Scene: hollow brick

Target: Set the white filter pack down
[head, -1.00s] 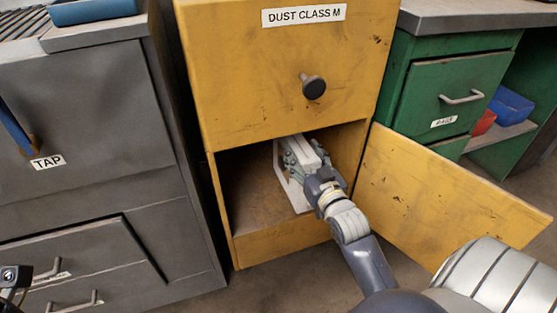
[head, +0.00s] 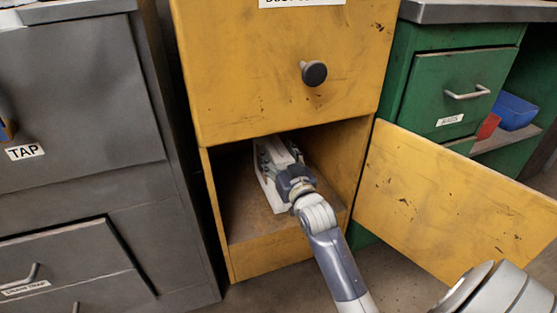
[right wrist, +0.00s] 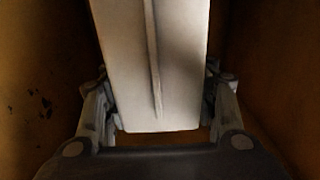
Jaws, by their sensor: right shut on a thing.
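The white filter pack (head: 268,187) is inside the lower compartment of the yellow cabinet (head: 232,243). My right gripper (head: 279,153) reaches in through the opening and is shut on the pack. In the right wrist view the pack (right wrist: 150,65) stands as a pale ribbed slab between the two fingers (right wrist: 158,100). Its lower end looks close to the compartment floor, but I cannot tell whether it touches. My wrist and arm hide part of the pack. My left gripper is out of view.
The compartment's yellow door (head: 455,205) hangs open on the right. A closed front with a black knob (head: 314,73) is above the opening. A grey cabinet (head: 80,100) stands left, a green bench (head: 450,70) right. Bare compartment floor (head: 245,215) shows left of the pack.

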